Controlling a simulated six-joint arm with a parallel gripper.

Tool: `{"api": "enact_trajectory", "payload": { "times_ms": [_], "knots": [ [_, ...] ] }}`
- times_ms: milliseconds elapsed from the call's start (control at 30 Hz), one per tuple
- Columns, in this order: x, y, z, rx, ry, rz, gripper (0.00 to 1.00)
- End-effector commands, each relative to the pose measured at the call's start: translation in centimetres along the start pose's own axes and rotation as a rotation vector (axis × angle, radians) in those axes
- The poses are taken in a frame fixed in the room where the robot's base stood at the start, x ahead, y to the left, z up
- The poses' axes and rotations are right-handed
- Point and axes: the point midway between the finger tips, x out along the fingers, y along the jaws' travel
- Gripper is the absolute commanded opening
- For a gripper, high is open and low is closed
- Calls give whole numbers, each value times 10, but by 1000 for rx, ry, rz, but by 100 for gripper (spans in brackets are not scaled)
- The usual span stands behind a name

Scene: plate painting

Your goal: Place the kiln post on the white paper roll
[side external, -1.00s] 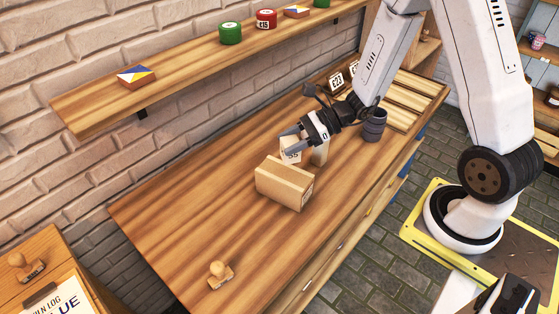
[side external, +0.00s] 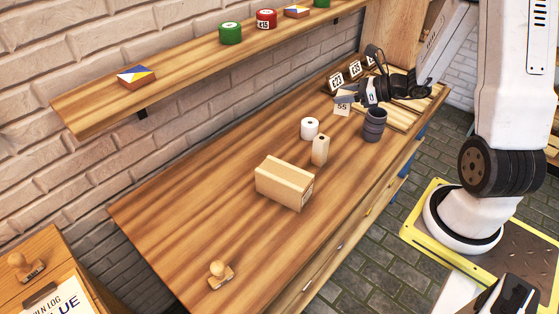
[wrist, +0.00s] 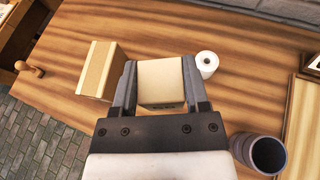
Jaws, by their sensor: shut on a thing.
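The kiln post (side external: 343,107) is a cream block marked 55. My gripper (side external: 349,97) is shut on it and holds it raised above the back part of the bench. In the wrist view the kiln post (wrist: 161,84) sits between the two fingers. The white paper roll (side external: 309,129) stands upright on the bench, its top bare, to the left of and below the held post in the side view. The white paper roll (wrist: 206,64) shows right of the fingers in the wrist view.
A cardboard box (side external: 284,184) lies in front of the rolls. A grey ribbed cylinder (side external: 374,126) stands near the bench's right edge. A wooden stamp (side external: 220,274) is at the front; the bench between is clear.

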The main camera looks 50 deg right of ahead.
Motion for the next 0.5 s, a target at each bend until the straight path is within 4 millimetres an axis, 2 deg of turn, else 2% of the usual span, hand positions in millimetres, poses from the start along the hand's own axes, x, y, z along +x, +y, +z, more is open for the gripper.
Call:
{"api": "enact_trajectory", "payload": {
  "times_ms": [267, 500],
  "knots": [
    [6, -5, -1, 1, -1, 1, 0],
    [31, -24, -5, -1, -1, 2, 0]
  ]
}}
